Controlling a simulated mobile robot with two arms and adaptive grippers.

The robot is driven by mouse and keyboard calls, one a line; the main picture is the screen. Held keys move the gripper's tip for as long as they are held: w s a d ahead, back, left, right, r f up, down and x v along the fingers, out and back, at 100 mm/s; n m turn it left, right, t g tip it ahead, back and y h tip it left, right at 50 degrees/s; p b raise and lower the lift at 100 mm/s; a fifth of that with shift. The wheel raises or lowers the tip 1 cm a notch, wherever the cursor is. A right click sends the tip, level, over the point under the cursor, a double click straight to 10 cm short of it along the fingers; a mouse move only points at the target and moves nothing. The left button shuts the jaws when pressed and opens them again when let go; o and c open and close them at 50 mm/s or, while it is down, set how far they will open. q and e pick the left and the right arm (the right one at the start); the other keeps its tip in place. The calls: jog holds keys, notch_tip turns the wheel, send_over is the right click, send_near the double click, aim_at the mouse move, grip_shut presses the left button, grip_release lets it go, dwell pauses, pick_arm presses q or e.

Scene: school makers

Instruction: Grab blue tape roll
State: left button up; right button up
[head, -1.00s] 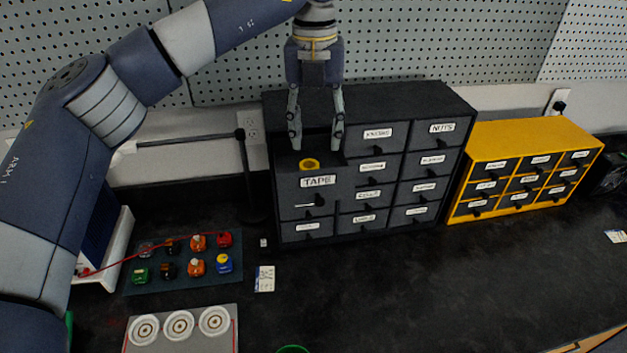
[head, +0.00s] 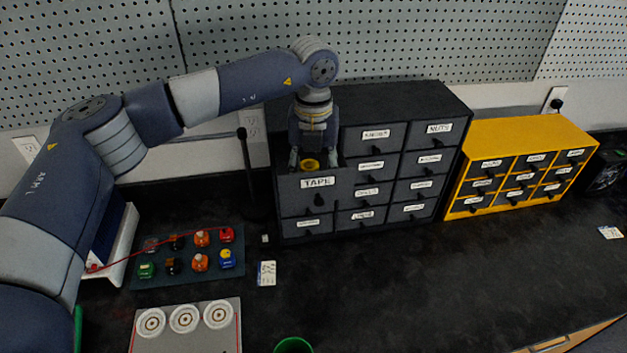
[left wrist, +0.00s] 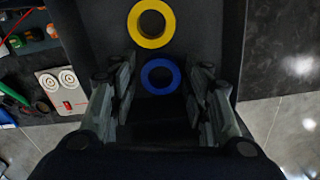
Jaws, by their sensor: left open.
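The blue tape roll (left wrist: 160,76) lies flat in the open drawer, between the two fingers of my left gripper in the left wrist view. A yellow tape roll (left wrist: 151,23) lies just beyond it, and also shows in the head view (head: 309,165). The drawer marked TAPE (head: 318,182) is pulled out of the dark cabinet. My left gripper (left wrist: 160,92) is open, pointing down into this drawer, with a finger on each side of the blue roll and apart from it. In the head view the blue roll is hidden. My right gripper is not in view.
The dark cabinet (head: 412,97) has several labelled drawers. A yellow drawer cabinet (head: 530,134) stands to its right.

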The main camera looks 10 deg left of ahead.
pick_arm(q)
jog(key=c, duration=0.7)
jog(key=shift+o, duration=0.2)
jog(key=shift+r, duration=0.1)
